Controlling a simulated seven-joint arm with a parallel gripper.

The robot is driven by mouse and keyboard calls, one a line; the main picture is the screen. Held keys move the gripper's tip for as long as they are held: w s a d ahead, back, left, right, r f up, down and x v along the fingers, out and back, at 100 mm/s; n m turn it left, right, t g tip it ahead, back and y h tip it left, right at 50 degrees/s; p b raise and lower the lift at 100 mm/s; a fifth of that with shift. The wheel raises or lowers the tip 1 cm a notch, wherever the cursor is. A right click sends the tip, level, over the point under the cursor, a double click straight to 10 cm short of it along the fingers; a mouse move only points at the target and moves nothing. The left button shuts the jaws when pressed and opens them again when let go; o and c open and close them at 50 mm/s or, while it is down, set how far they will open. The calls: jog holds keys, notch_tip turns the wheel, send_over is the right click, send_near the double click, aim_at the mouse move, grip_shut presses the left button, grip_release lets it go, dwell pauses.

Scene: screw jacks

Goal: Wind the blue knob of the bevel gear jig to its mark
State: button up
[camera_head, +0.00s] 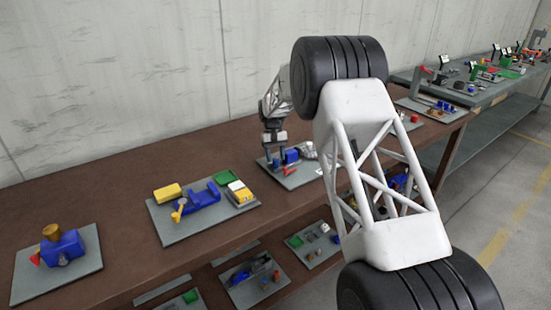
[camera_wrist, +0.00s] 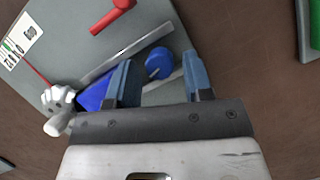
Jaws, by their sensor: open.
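The bevel gear jig is a grey plate (camera_wrist: 180,15) with a blue block (camera_wrist: 92,96), a round blue knob (camera_wrist: 159,63), a white gear-like part (camera_wrist: 58,106) and a red handle (camera_wrist: 113,14). My gripper (camera_wrist: 160,72) is open, with one finger on each side of the knob in the wrist view. I cannot tell whether the fingers touch it. In the head view my gripper (camera_head: 274,151) hangs over the jig's plate (camera_head: 296,180), beside the blue block (camera_head: 291,156). A thin red line (camera_wrist: 38,74) lies near the white part. The knob's mark is not clear.
A printed label (camera_wrist: 22,38) is on the plate's corner. In the head view a plate with blue and yellow parts (camera_head: 158,225) and a blue jig with a brown knob (camera_head: 62,248) stand to the left on the brown bench (camera_head: 120,185). My white arm frame hides the bench's right part.

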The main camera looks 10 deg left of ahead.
jog(key=v, duration=0.7)
jog(key=shift+r, duration=0.1)
jog(key=shift+a, duration=0.1)
jog(key=shift+c, duration=1.4)
jog(key=shift+s+a+f+n+t+h, duration=0.15)
jog(key=shift+f+n+h, duration=0.15)
jog(key=shift+n, duration=0.35)
jog(key=shift+s+d+f+n+t+h, duration=0.1)
jog(key=shift+s+f+n+t+h, duration=0.2)
jog(key=shift+n, duration=0.35)
jog(key=shift+f, duration=0.1)
jog(key=shift+x, duration=3.85)
jog(key=shift+a, duration=0.15)
jog(key=c, duration=0.6)
